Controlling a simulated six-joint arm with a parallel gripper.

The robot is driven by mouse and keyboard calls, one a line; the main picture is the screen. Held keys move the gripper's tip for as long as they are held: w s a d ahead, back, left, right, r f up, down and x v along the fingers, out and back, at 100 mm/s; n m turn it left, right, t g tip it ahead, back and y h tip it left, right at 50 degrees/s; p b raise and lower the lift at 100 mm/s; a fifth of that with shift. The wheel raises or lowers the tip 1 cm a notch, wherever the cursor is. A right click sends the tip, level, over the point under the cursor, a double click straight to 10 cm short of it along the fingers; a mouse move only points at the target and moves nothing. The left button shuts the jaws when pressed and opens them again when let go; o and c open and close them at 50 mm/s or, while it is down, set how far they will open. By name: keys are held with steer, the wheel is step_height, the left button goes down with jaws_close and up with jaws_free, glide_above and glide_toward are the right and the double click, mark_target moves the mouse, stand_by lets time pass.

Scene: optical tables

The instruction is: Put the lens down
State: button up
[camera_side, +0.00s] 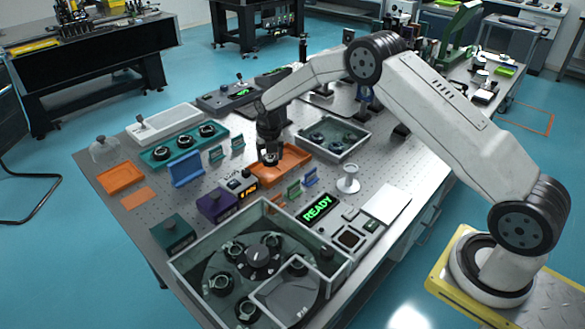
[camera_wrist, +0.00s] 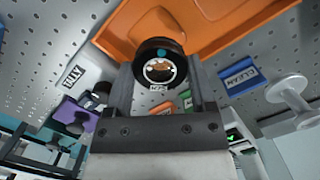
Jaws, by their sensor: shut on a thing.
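My gripper (camera_side: 268,146) points down over the orange tray (camera_side: 290,166) in the middle of the table. It is shut on the lens (camera_side: 270,159), a small round piece in a black mount. In the wrist view the lens (camera_wrist: 160,66) sits between the fingertips of my gripper (camera_wrist: 160,80), with a small label below it. The orange tray (camera_wrist: 122,36) fills the space behind it. Whether the lens touches the tray floor cannot be told.
A teal tray (camera_side: 160,161) with several black-mounted pieces lies to the left. A grey tray (camera_side: 355,146) with pieces stands right of the orange one. A white pedestal (camera_side: 348,180), a READY display (camera_side: 318,208) and a large clear-walled box (camera_side: 180,265) are nearer the front.

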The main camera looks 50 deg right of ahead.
mark_target(270, 172)
steer(key=shift+w+f, duration=0.2)
steer(key=shift+w+f, duration=0.1)
steer(key=shift+f, duration=1.65)
steer(key=shift+f, duration=0.15)
steer(key=o, duration=1.2)
steer(key=r, duration=0.8)
steer(key=s+r, duration=0.1)
steer(key=r, duration=0.3)
steer(key=shift+a+r, duration=0.15)
steer(key=shift+a, duration=0.25)
